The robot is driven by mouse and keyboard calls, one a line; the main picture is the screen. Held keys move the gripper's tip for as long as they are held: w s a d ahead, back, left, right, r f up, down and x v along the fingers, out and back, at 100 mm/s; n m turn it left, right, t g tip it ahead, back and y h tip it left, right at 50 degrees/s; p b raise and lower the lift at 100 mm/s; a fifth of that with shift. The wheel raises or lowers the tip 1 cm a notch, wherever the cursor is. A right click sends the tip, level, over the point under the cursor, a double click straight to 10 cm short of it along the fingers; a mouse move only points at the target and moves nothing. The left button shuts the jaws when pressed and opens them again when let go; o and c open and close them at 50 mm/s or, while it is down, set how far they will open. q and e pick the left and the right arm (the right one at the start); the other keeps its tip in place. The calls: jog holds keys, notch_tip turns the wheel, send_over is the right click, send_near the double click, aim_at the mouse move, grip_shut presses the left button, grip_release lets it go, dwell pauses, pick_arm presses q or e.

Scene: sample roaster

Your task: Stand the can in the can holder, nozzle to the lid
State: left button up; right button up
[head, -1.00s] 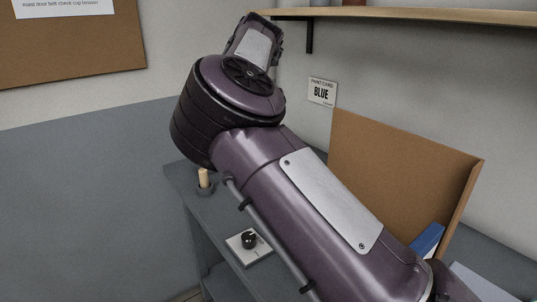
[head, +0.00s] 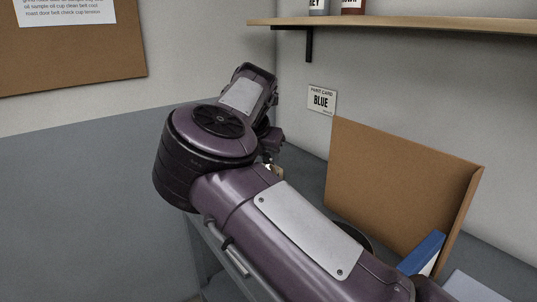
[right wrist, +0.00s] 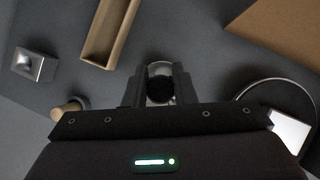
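My right gripper (right wrist: 160,76) has its two fingers apart in the right wrist view. Between them is a small round thing (right wrist: 160,91) with a dark face and a pale grey curved part above it. I cannot tell whether it is the can or part of the holder, or whether the fingers press on it. In the head view my right arm covers most of the bench, and only the edge of the right gripper (head: 271,148) shows beyond it. I cannot make out the can, its nozzle, the can holder or the lid for certain. My left gripper is not in view.
In the right wrist view are a wooden tray (right wrist: 92,48), a grey metal block (right wrist: 37,65), a tan peg (right wrist: 68,108) and a thin ring (right wrist: 238,95). A brown board (head: 390,185) stands at right.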

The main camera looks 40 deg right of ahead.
jog(key=o, duration=0.5)
jog(key=shift+c, duration=0.2)
jog(key=shift+r, duration=0.2)
jog(key=shift+a+r, duration=0.2)
jog(key=shift+r, duration=0.15)
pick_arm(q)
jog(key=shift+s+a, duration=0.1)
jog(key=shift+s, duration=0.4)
pick_arm(e)
jog(key=v, duration=1.1)
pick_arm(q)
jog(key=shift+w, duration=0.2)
pick_arm(e)
jog(key=shift+s+a, duration=0.1)
